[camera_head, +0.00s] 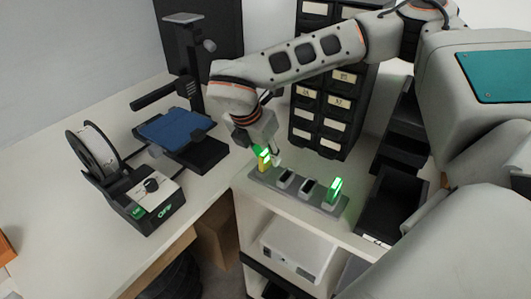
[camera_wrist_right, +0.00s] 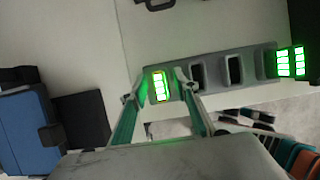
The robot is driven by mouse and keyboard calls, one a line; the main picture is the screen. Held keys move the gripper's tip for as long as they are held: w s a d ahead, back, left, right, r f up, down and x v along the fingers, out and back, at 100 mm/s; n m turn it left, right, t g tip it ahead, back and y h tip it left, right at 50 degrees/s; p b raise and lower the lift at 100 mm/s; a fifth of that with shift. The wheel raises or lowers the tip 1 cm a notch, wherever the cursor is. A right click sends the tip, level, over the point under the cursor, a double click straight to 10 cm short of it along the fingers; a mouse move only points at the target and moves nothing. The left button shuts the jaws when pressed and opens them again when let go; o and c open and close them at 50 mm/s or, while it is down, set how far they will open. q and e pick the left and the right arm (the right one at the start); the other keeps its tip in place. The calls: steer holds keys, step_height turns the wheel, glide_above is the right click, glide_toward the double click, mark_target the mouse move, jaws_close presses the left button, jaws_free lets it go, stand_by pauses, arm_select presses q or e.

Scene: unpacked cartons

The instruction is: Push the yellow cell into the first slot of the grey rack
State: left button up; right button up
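The yellow cell (camera_head: 263,164), with a green-lit top, stands upright at the left end of the grey rack (camera_head: 296,195), part of it above the rack. In the wrist view, the cell (camera_wrist_right: 160,87) shows its lit face at the end slot of the rack (camera_wrist_right: 215,72). How deep it sits cannot be told. My right gripper (camera_head: 271,152) is over that end. In the wrist view its fingers (camera_wrist_right: 161,88) are apart on either side of the cell, with small gaps visible. My left gripper is not in view.
Another green-lit cell (camera_head: 334,190) stands at the rack's right end, with two empty slots between. A printer with a blue plate (camera_head: 175,128) and a spool device (camera_head: 145,200) stand left. Drawers (camera_head: 325,118) rise behind; dark bins (camera_head: 392,205) stand right.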

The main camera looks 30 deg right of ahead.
steer(key=v, duration=1.2)
